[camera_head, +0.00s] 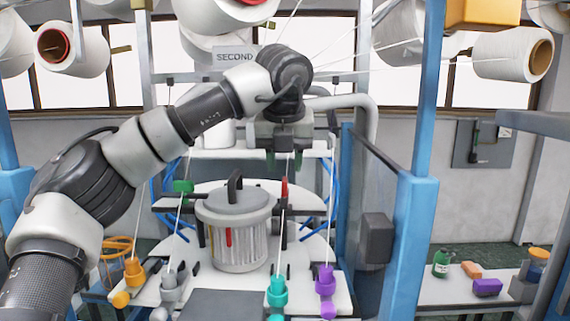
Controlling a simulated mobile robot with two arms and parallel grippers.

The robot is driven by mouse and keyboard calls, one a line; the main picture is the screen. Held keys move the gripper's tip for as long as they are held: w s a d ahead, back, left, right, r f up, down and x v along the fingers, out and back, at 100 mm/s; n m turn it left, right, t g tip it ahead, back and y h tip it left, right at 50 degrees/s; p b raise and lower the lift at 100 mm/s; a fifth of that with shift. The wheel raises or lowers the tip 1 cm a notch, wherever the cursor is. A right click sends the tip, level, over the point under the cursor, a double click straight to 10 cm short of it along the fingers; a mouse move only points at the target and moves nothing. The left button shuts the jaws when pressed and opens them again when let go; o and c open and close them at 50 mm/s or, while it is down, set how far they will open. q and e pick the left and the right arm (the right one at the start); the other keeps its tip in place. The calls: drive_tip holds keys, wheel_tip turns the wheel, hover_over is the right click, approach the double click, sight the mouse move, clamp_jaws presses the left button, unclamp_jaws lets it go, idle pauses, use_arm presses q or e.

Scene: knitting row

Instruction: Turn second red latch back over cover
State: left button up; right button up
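The "SECOND" sign (234,56) hangs above a round grey cover (233,203) with a black handle, on a ribbed drum-like body. A small red latch (284,187) stands upright just right of the cover, on a dark support. A red strip (228,237) shows on the front of the drum. My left gripper (284,161) points down above the upright red latch, its two dark green-tipped fingers apart. Nothing shows between them except a thin white thread that passes there. Whether the fingers touch the latch is unclear, but a small gap seems to show. My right gripper is not in view.
White threads run down to orange (133,272), grey, teal (277,291) and purple (326,280) guides at the front. A green block (183,186) sits left of the cover. A blue post (415,200) stands right. A side table (455,287) holds small items.

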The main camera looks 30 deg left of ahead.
sight(284, 177)
use_arm(q)
drive_tip(key=shift+p+x, duration=0.45)
drive_tip(key=shift+x, duration=1.75)
drive_tip(key=shift+s+d, duration=0.1)
drive_tip(key=shift+s, duration=0.15)
drive_tip(key=shift+c, duration=0.4)
clamp_jaws()
